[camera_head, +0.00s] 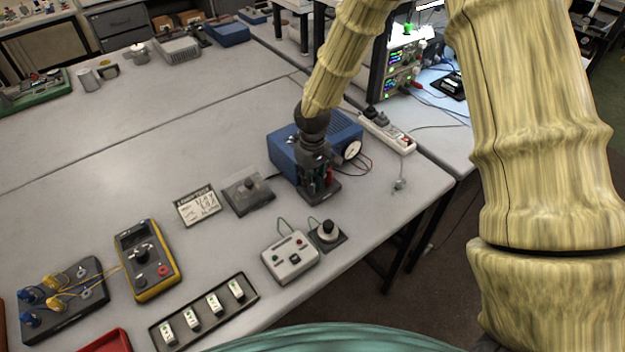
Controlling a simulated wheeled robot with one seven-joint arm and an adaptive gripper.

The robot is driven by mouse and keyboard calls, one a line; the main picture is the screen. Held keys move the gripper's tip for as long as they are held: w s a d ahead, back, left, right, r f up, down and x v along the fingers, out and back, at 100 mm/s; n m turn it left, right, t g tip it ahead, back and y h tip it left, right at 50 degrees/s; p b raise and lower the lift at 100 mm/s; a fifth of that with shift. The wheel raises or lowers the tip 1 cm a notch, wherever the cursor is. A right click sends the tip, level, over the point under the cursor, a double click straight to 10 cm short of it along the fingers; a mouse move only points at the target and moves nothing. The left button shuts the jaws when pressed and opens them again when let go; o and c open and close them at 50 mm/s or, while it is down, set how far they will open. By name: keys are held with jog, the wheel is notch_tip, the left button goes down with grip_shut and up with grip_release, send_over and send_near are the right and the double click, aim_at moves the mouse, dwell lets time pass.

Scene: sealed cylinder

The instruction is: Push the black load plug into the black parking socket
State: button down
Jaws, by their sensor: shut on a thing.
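My gripper (317,180) points down in front of the blue box, over a small dark block (330,193) on the table. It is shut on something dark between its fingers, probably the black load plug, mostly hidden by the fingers. A red plug or post (329,176) stands on the dark block, just right of the fingers. I cannot make out the black parking socket; the gripper covers much of the block. Whether the held plug touches the block cannot be told.
A dark box (248,194) lies to the left. A grey control box (290,257) and a black knob (328,230) are in front. A power strip (388,131) lies behind right.

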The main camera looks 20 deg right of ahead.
jog(key=shift+f, duration=0.45)
jog(key=c, duration=1.3)
grip_release()
jog(key=shift+r, duration=0.1)
notch_tip(320, 180, up, 12)
jog(key=shift+f, duration=0.1)
